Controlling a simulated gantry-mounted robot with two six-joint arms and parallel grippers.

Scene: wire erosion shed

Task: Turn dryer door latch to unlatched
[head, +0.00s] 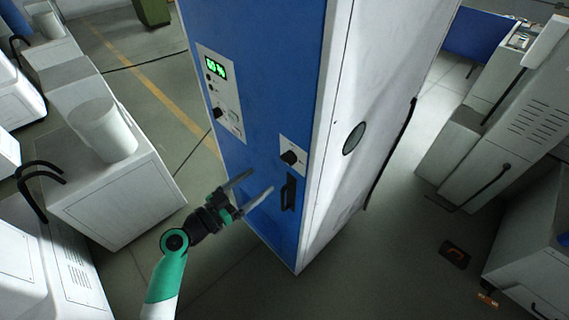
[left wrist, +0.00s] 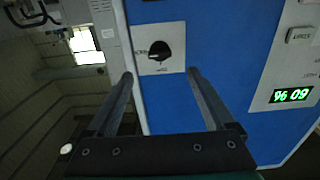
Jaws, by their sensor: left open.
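The dryer is a tall cabinet with a blue front door (head: 262,110) and a white side. The latch is a black knob (head: 290,157) on a small white plate on the door, above a black vertical handle (head: 289,192). My left gripper (head: 261,180) is open and empty in front of the door, to the lower left of the knob. In the left wrist view the latch knob (left wrist: 159,50) appears just beyond the two spread fingertips (left wrist: 159,73), between and above them, apart from both. The knob's pointer points left in that view. My right gripper is not in view.
A control panel (head: 222,98) with a green lit display is on the door's upper left. White machines stand to the left, one bearing a white bucket (head: 103,130). Grey cabinets (head: 490,140) stand to the right. Open floor lies on both sides of the dryer.

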